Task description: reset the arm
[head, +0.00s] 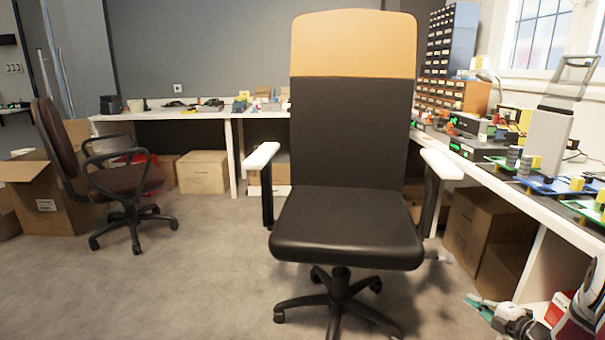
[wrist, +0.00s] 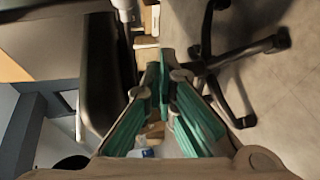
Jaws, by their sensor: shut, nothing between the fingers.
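My gripper (head: 482,304), with teal finger pads, shows at the bottom right of the head view, low beside the right-hand bench. In the wrist view its fingers (wrist: 165,72) come together at the tips, shut with nothing between them. Part of my arm shows at the lower right corner of the head view. A black office chair (head: 345,225) with an orange headrest stands upright just left of my gripper. In the wrist view its dark seat (wrist: 103,75) is on the left and its wheeled base (wrist: 235,55) on the right, both sideways.
A white bench (head: 540,215) with electronics runs along the right, with cartons (head: 487,225) under it. A brown chair (head: 125,180) and an open carton (head: 45,200) stand at left. Another carton (head: 203,172) is under the back bench. The carpet (head: 200,270) at front left is clear.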

